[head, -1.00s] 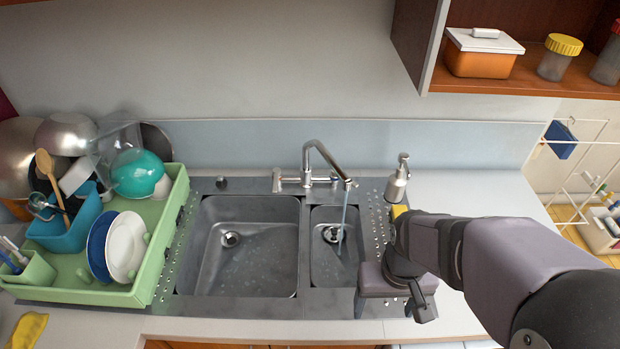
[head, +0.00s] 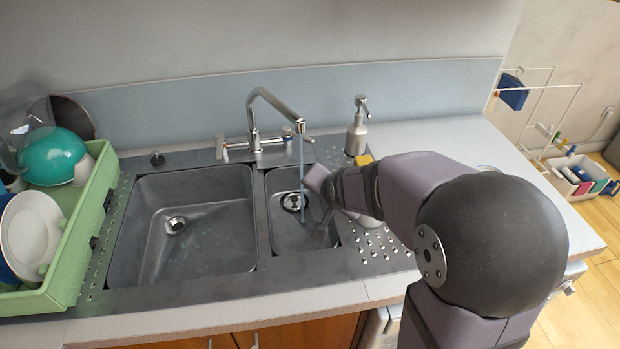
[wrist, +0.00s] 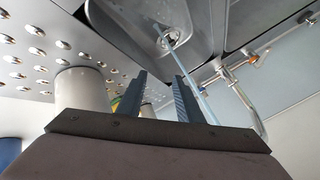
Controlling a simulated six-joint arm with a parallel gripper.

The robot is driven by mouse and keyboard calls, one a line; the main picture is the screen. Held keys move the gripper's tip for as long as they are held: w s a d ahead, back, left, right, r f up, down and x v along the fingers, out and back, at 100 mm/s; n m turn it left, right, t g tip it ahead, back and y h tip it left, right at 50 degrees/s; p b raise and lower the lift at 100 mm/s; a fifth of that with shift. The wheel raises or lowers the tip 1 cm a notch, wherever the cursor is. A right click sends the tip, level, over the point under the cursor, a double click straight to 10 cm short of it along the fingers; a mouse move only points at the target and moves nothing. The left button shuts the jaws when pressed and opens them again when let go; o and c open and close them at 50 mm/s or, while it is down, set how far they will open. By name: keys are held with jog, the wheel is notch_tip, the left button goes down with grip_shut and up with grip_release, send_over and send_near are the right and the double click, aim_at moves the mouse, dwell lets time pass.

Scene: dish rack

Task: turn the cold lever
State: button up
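The chrome tap (head: 254,118) stands behind the sink and a thin stream of water (head: 301,180) runs from its spout into the small basin. It has a left lever (head: 222,148) and a right lever (head: 288,133). In the wrist view, the farther lever (wrist: 259,57) has an orange tip; the nearer lever (wrist: 226,72) looks pale and is likely the cold one. My gripper (wrist: 158,92) is open and empty in the wrist view, its two fingers apart. In the head view, my gripper is over the small basin, right of the stream; its fingertips are hard to make out.
A soap dispenser (head: 357,130) and a yellow sponge (head: 363,160) stand right of the tap. A pale cylinder (wrist: 82,90) is close beside my gripper. The large basin (head: 185,225) is empty. A green dish rack (head: 78,245) stands on the left.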

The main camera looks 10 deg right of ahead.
aim_at(306, 140)
jog(key=w+f+m+t+b, duration=0.2)
jog(key=w+m+t+b, duration=0.7)
jog(key=w+b, duration=0.6)
jog(key=b, duration=0.4)
jog(key=shift+w+a, duration=0.2)
jog(key=shift+w, duration=0.05)
jog(key=shift+c, duration=0.6)
jog(key=shift+w, duration=0.1)
jog(key=shift+w+r+p, duration=0.1)
jog(key=shift+w+p, duration=1.25)
jog(key=shift+w, duration=1.95)
jog(key=shift+w+p, duration=0.6)
jog(key=shift+w, duration=0.5)
